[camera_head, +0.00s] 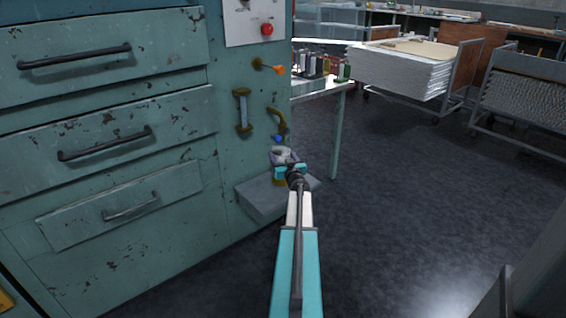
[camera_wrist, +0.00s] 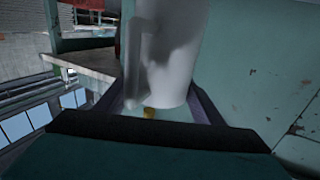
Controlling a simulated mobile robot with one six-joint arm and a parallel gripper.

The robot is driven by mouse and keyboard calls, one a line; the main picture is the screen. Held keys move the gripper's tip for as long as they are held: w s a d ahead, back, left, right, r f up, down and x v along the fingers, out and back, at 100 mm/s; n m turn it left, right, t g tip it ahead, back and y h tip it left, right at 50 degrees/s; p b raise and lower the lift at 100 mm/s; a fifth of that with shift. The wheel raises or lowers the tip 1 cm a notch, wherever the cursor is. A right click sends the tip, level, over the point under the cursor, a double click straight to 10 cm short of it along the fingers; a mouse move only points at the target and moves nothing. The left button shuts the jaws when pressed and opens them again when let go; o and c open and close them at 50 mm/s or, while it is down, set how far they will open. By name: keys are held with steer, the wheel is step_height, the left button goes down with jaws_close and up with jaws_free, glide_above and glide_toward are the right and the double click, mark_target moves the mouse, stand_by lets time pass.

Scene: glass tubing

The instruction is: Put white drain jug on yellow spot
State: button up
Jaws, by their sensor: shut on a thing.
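The white drain jug (camera_wrist: 172,55) is between the two dark fingers of my gripper (camera_wrist: 158,102) in the wrist view, large and close to the camera. Its top runs out of that frame. In the head view my gripper (camera_head: 286,158) is shut on the jug (camera_head: 281,151), beside the teal cabinet front and above a grey step. A small yellow patch (camera_head: 280,182) shows just below my gripper, partly hidden by it. A small orange-yellow bit (camera_wrist: 149,112) shows below the jug in the wrist view. I cannot tell whether either is the yellow spot.
The teal cabinet (camera_head: 190,150) with handled drawers fills the left. A brass tap (camera_head: 277,120) and an orange-tipped valve (camera_head: 270,67) project from it. The grey step (camera_head: 258,203) juts out at its foot. A table (camera_head: 325,88) stands behind.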

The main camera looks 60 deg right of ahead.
steer(key=shift+d+f, duration=0.25)
steer(key=shift+d, duration=0.5)
steer(key=shift+a+f+b, duration=0.1)
steer(key=shift+f+b, duration=1)
steer(key=shift+f, duration=0.45)
steer(key=shift+f, duration=0.15)
steer(key=o, duration=1.4)
steer(key=shift+r, duration=0.2)
steer(key=p+v, duration=0.3)
steer(key=v, duration=0.9)
